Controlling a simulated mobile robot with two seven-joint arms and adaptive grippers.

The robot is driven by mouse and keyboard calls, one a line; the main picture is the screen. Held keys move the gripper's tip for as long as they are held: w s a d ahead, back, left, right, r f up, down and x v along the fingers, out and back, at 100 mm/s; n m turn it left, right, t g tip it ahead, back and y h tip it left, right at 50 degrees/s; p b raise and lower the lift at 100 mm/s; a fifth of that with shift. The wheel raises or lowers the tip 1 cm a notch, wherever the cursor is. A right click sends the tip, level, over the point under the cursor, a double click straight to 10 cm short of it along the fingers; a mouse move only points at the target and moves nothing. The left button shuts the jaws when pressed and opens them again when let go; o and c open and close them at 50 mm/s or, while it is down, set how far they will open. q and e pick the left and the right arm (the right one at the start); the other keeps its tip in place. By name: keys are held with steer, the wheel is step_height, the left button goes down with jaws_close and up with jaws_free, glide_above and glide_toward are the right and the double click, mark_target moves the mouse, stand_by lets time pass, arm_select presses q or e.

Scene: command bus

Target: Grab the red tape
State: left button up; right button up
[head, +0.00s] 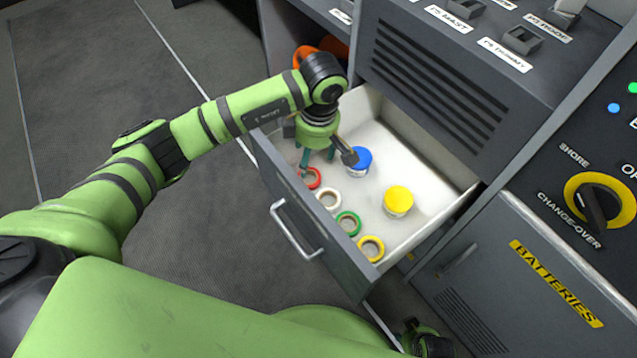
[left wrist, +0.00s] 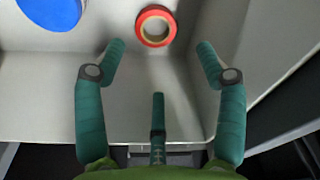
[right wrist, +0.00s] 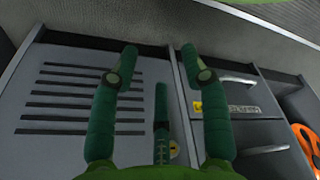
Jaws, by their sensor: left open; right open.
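The red tape (head: 312,178) is a small ring lying flat on the drawer floor, near the drawer's left end in the head view. It also shows in the left wrist view (left wrist: 155,26), at the top between and beyond my fingertips. My left gripper (head: 318,158) is open and empty over the drawer's left end, beside the red tape and apart from it. My right gripper (right wrist: 165,70) is open and empty in the right wrist view, facing cabinet fronts. In the head view, part of my right arm shows only at the bottom.
The open drawer (head: 345,262) also holds a white tape (head: 328,199), a green tape (head: 348,223), a yellow tape (head: 371,248), a blue-lidded jar (head: 358,160) and a yellow-lidded jar (head: 398,201). The drawer walls and the console (head: 440,85) above bound the space. An orange object (head: 305,55) sits behind my left wrist.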

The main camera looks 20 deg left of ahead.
mark_target(309, 181)
arm_select(q)
steer(key=f, duration=0.1)
steer(key=w+f+b, duration=0.1)
steer(key=shift+a+f, duration=0.15)
steer(key=shift+f, duration=0.2)
steer(key=shift+s+f, duration=0.1)
steer(key=shift+f, duration=0.35)
steer(key=f, duration=0.6)
steer(key=shift+a+b, duration=0.25)
steer(key=shift+b, duration=0.15)
steer(key=c, duration=0.8)
